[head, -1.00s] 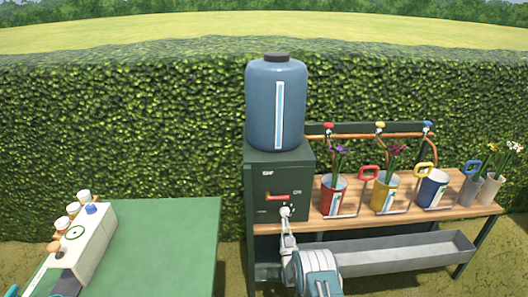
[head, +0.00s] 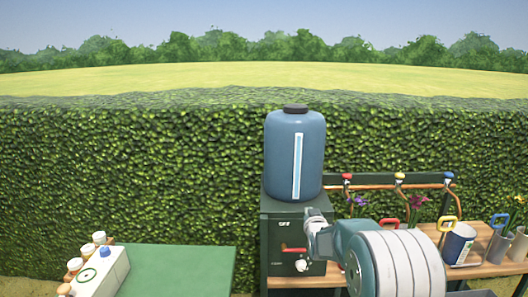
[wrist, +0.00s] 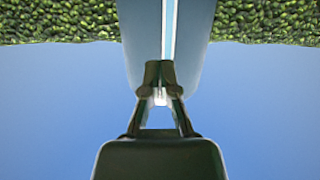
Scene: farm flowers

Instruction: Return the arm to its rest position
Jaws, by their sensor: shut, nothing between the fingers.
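My gripper (wrist: 160,97) shows in the wrist view with its dark fingers together and nothing between them. In that view the picture is upside down, and the blue water tank (wrist: 186,45) with its pale level strip lies behind the fingertips. In the head view my arm is raised and folded at the lower right, in front of the cabinet and bench. The blue tank (head: 283,155) stands upright on the dark green cabinet (head: 280,222). The cabinet has a red lever (head: 293,250) and a white knob (head: 302,265).
A green table (head: 190,270) at lower left carries a white box (head: 98,272). A hedge (head: 120,180) stands behind.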

